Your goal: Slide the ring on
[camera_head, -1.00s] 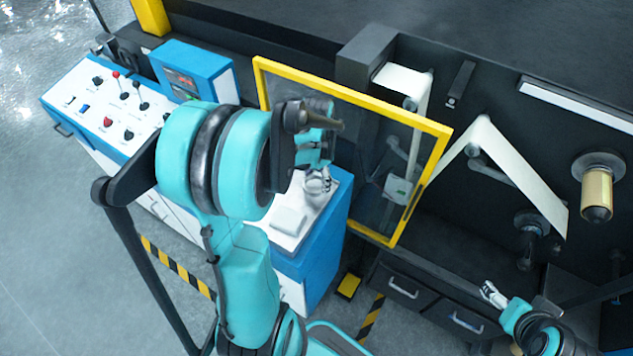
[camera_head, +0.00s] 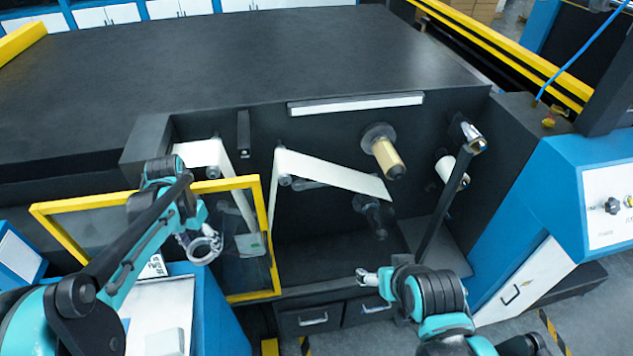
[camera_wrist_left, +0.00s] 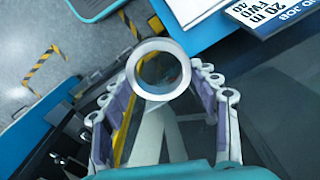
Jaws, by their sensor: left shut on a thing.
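A silver-white ring (camera_head: 204,247) is held in my left gripper (camera_head: 196,238), which is shut on it in front of the yellow-framed clear door. In the left wrist view the ring (camera_wrist_left: 158,51) shows its open round hole, between the two fingers of the gripper (camera_wrist_left: 162,80). Shafts stand out of the machine's dark front: one with a tan roll (camera_head: 385,155), a dark bare-looking one (camera_head: 373,215) below it, and one with a white roll (camera_head: 450,172) at the right. The ring is apart from all of them. My right gripper (camera_head: 370,278) is low before the drawers; its fingers are too small to judge.
The yellow-framed door (camera_head: 268,235) stands open beside my left arm. A white web (camera_head: 335,174) runs across the machine's front. A blue cabinet with a white top (camera_head: 160,310) is below my left arm, and drawers (camera_head: 312,318) sit under the machine.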

